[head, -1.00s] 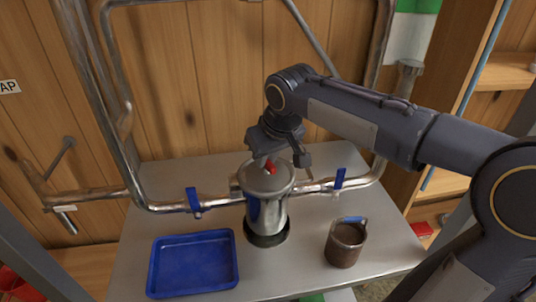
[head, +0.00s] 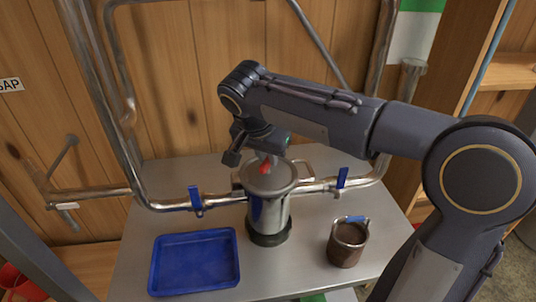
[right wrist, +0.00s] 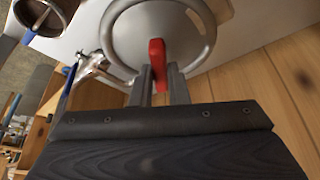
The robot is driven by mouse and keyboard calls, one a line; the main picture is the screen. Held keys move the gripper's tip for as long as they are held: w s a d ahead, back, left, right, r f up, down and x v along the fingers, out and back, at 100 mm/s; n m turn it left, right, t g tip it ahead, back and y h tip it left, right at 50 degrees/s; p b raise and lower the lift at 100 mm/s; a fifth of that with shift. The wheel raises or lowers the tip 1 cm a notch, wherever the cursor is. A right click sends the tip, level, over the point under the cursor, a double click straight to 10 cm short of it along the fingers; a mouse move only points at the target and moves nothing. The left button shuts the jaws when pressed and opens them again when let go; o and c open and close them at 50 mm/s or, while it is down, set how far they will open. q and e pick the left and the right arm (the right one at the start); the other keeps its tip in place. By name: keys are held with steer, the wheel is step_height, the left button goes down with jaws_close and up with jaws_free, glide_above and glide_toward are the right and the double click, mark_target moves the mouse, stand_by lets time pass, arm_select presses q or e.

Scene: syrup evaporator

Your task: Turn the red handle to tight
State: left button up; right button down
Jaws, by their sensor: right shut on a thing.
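The red handle (head: 264,168) sits on the round lid of a steel canister (head: 268,205) in the middle of the metal table. In the right wrist view the red handle (right wrist: 157,58) stands up from the lid (right wrist: 135,35) and runs between my two fingers. My right gripper (right wrist: 160,85) is shut on it from above. In the head view the right gripper (head: 262,158) hides part of the handle. I see no mark on the lid that tells tight from loose. My left gripper does not show.
A blue tray (head: 194,262) lies on the table at front left. A brown mug (head: 346,243) stands at front right. Pipes with blue valve levers (head: 195,200) run on both sides of the canister.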

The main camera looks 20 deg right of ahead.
steer(key=m, duration=0.2)
steer(key=m+g+h, duration=0.1)
steer(key=m, duration=0.1)
steer(key=shift+w+a+m+g+p, duration=0.1)
steer(key=shift+m+g+p, duration=0.2)
steer(key=shift+p, duration=0.05)
steer(key=shift+w+m+g+p, duration=0.1)
steer(key=shift+m+g+p, duration=0.45)
steer(key=shift+m, duration=1.45)
steer(key=shift+g, duration=0.35)
steer(key=c, duration=1.4)
jaws_free()
steer(key=v, duration=0.7)
steer(key=shift+a+r, duration=0.2)
steer(key=shift+r, duration=0.15)
